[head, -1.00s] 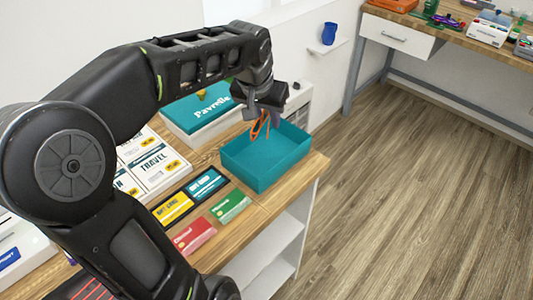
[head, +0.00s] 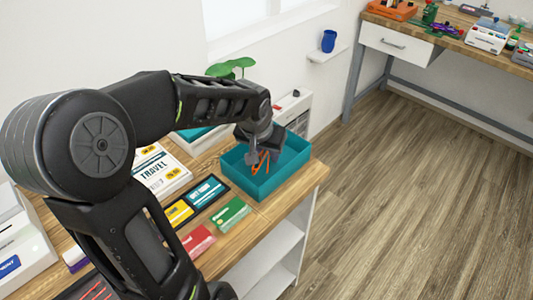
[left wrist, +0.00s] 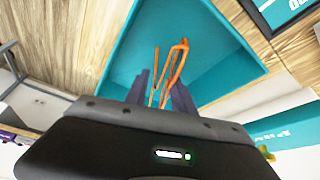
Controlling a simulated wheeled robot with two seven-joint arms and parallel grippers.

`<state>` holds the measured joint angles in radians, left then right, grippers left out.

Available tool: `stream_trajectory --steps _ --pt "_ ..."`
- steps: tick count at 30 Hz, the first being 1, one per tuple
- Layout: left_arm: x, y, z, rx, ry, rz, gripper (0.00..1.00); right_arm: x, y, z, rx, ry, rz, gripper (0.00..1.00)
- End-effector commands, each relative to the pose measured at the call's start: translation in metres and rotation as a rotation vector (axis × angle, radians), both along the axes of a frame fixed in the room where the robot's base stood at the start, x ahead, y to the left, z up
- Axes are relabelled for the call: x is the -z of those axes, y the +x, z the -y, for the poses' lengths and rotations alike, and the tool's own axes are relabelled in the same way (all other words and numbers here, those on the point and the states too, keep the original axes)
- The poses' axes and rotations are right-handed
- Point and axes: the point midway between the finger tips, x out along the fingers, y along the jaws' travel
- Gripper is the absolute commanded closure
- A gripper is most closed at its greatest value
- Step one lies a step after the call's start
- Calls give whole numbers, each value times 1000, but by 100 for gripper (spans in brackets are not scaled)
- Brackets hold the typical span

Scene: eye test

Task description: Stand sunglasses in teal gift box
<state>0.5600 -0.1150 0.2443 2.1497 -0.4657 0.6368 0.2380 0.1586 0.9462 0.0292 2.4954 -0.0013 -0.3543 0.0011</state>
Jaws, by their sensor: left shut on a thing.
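The teal gift box (head: 268,187) is open-topped and sits near the right end of the wooden counter. My left gripper (head: 256,158) is over the box, pointing down, shut on the orange sunglasses (head: 260,166). The sunglasses hang below the fingers, inside the box's outline. In the left wrist view, the sunglasses (left wrist: 175,66) show between the fingers (left wrist: 160,92), with the teal box (left wrist: 208,32) behind them. I cannot tell whether they touch the box floor. My right gripper is not in view.
Gift cards, including a green one (head: 231,215) and a red one (head: 197,241), lie left of the box. A travel book (head: 158,172) lies farther left. A white shelf unit (head: 265,265) is below the counter's edge. Open floor (head: 420,200) lies to the right.

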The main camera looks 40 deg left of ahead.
Motion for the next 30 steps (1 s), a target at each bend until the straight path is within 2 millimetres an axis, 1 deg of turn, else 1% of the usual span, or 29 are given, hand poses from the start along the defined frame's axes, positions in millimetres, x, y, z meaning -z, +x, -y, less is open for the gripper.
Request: stream_trajectory --steps 2,9,14,15,22,30 --pt "6 0 0 0 -1 0 100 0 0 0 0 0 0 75" --pt "7 0 0 0 -1 1 100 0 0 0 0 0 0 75" --pt "11 0 0 0 -1 1 100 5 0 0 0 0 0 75" --pt "9 0 0 0 -1 1 67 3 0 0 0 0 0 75" --pt "9 0 0 0 -1 1 48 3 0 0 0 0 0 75" --pt "8 0 0 -1 -1 1 48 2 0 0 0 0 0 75"
